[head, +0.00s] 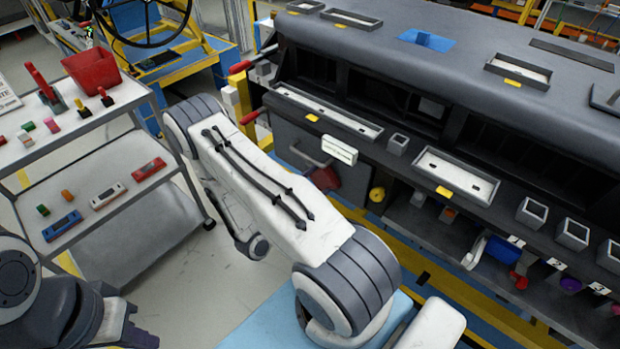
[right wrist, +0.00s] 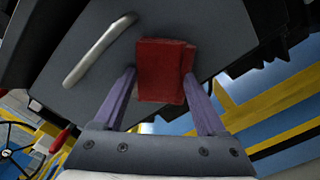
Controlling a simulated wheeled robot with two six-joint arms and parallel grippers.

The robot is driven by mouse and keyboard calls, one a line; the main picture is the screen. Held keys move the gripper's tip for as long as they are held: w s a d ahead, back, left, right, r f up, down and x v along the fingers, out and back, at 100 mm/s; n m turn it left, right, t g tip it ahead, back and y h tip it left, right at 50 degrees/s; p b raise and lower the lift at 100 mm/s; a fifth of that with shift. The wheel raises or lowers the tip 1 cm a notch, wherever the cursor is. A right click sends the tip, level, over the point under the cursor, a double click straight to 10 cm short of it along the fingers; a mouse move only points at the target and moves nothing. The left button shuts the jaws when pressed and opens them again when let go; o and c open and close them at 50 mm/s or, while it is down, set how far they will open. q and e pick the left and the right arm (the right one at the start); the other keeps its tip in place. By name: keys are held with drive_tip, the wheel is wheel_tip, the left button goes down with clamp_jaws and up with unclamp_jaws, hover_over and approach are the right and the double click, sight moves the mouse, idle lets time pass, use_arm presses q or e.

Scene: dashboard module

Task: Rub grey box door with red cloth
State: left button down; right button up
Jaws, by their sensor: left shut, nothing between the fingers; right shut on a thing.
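The red cloth (right wrist: 162,72), a folded block, is between the purple fingers of my right gripper (right wrist: 160,88), which is shut on it. Behind it is the grey box door (right wrist: 120,70) with a pale bar handle (right wrist: 98,50). The cloth is at the door's face; I cannot tell whether it touches. In the head view the cloth (head: 326,178) shows in front of the door (head: 285,135), right of and below the handle (head: 308,155). My right arm hides part of the door and the right gripper.
The grey dashboard module (head: 430,90) has open slots above the door and several small square holders along its right front. A yellow knob (head: 377,194) sits right of the cloth. A shelved cart (head: 130,95) with a red bin (head: 92,70) stands left.

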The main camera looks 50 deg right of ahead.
sight(300, 159)
drive_tip(key=shift+s, duration=0.85)
drive_tip(key=shift+w+a, duration=0.1)
drive_tip(key=shift+w, duration=1.75)
drive_tip(key=shift+w+a+b, duration=0.2)
drive_tip(key=shift+w+b, duration=0.35)
drive_tip(key=shift+w, duration=1.25)
drive_tip(key=shift+w+b, duration=0.45)
drive_tip(key=shift+w, duration=1.35)
drive_tip(key=shift+r, duration=0.1)
drive_tip(key=shift+a, duration=0.1)
